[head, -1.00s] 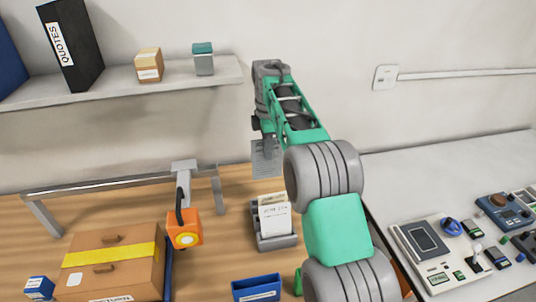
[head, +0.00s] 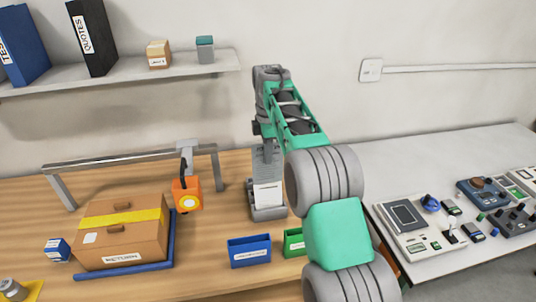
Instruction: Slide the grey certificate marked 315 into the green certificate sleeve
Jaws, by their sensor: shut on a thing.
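My gripper (head: 267,140) is shut on a grey certificate (head: 268,158), which hangs down from it. The sheet's print is too small to read. Below it in the picture, a white certificate (head: 268,195) stands in a grey rack (head: 268,214); I cannot tell whether the grey sheet touches either. The green certificate sleeve (head: 293,243) stands on the table nearer to me, to the lower right of the rack. My arm hides its right part. A blue sleeve (head: 249,252) stands just left of it.
A brown box (head: 122,240) with a yellow band sits on a blue tray (head: 172,238) at the left. An orange hanging device (head: 187,195) hangs from a grey rail (head: 120,160). A control panel (head: 410,217) lies on the right table. Bare wood lies left of the rack.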

